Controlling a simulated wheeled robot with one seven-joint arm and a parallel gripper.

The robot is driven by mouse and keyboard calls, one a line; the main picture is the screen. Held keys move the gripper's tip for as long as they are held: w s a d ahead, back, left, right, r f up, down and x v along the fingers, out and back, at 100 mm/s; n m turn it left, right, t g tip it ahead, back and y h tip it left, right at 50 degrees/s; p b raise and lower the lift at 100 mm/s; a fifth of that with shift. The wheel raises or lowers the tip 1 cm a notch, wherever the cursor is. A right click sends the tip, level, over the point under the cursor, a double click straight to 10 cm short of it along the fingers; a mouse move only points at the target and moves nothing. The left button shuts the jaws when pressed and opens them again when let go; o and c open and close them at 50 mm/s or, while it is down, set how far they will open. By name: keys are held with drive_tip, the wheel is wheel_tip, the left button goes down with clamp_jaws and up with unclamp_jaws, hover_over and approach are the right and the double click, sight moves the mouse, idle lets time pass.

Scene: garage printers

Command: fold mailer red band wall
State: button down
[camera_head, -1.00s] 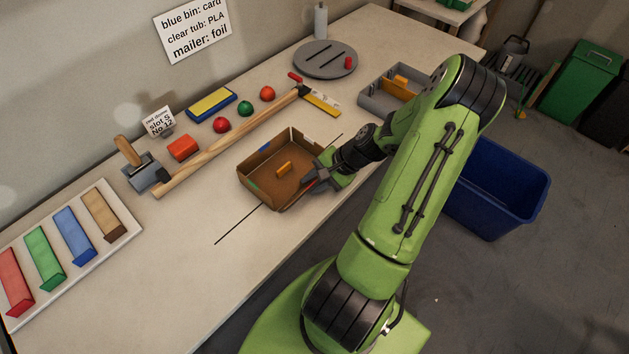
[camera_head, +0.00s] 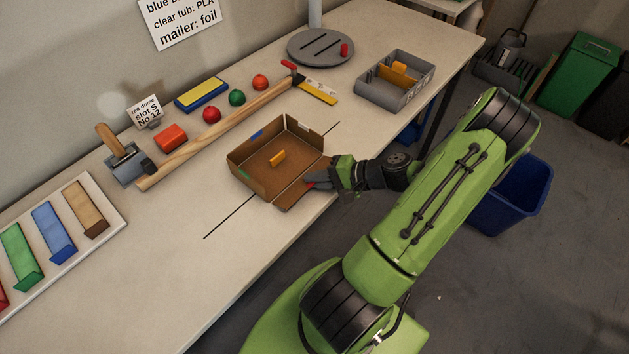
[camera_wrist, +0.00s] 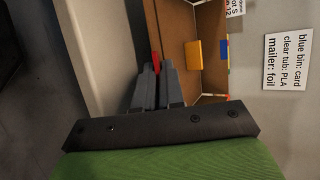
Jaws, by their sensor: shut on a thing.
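The mailer is an open brown cardboard tray (camera_head: 262,178) on the bench, with an orange-yellow block (camera_head: 278,158) lying on its floor. A blue mark is on its back-left wall and a green one on its front-left wall. The red band (camera_head: 310,185) is on the wall at the bench's front side, which appears to lean outward. My gripper (camera_head: 316,182) is shut on this red-band wall from the right. In the wrist view my gripper (camera_wrist: 154,78) has its fingers close together with the red band (camera_wrist: 155,62) at their tips. The fingers hide part of the wall.
A grey divided bin (camera_head: 372,92) stands at the back right. A blue bin (camera_head: 515,205) is on the floor. Bare bench lies left of the mailer.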

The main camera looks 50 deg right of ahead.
drive_tip(key=c, duration=1.4)
unclamp_jaws()
drive_tip(key=shift+o, duration=0.4)
drive_tip(key=shift+s, duration=0.1)
